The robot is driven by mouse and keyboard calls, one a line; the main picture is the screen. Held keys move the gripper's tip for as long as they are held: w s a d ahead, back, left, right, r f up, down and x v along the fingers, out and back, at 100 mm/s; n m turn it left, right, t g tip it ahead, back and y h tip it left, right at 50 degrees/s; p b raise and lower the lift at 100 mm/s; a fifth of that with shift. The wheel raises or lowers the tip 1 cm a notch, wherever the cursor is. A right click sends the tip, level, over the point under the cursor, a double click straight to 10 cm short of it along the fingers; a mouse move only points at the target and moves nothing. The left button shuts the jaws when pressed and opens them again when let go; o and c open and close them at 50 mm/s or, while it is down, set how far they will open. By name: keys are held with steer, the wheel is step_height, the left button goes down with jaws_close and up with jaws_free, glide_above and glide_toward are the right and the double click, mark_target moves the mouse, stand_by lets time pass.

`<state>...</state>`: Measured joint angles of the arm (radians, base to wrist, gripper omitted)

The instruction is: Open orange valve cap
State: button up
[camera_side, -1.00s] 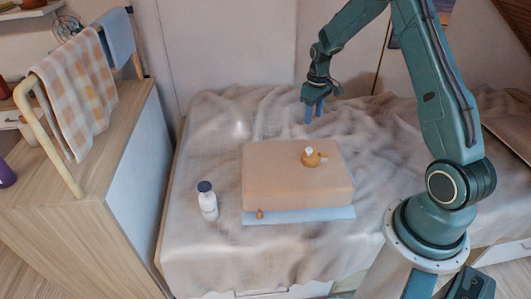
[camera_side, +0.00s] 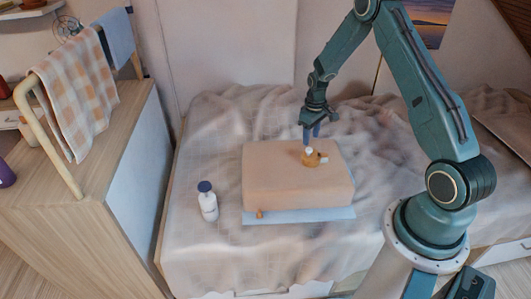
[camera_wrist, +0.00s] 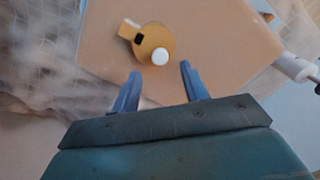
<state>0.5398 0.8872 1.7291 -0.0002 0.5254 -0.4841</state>
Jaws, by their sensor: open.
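The orange valve (camera_side: 312,160) sits on top of the tan block (camera_side: 265,185), toward its back right. In the wrist view the valve (camera_wrist: 150,42) has a round orange body, a white round knob, a dark square opening and a yellow-orange tab sticking out at upper left. I cannot tell for sure which part is the cap. My gripper (camera_side: 311,138) points down just above and behind the valve, open and empty. In the wrist view its two blue fingers (camera_wrist: 160,72) are spread apart, with the white knob just beyond the gap between their tips.
A white bottle with a dark blue cap (camera_side: 208,203) stands left of the block. A small orange-brown piece (camera_side: 260,214) is at the block's front edge. A pale blue sheet (camera_side: 300,216) lies under the block. The wrinkled bed cover (camera_side: 230,120) around is mostly clear.

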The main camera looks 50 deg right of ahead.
mark_target(309, 149)
steer(key=shift+f, duration=2.55)
jaws_close()
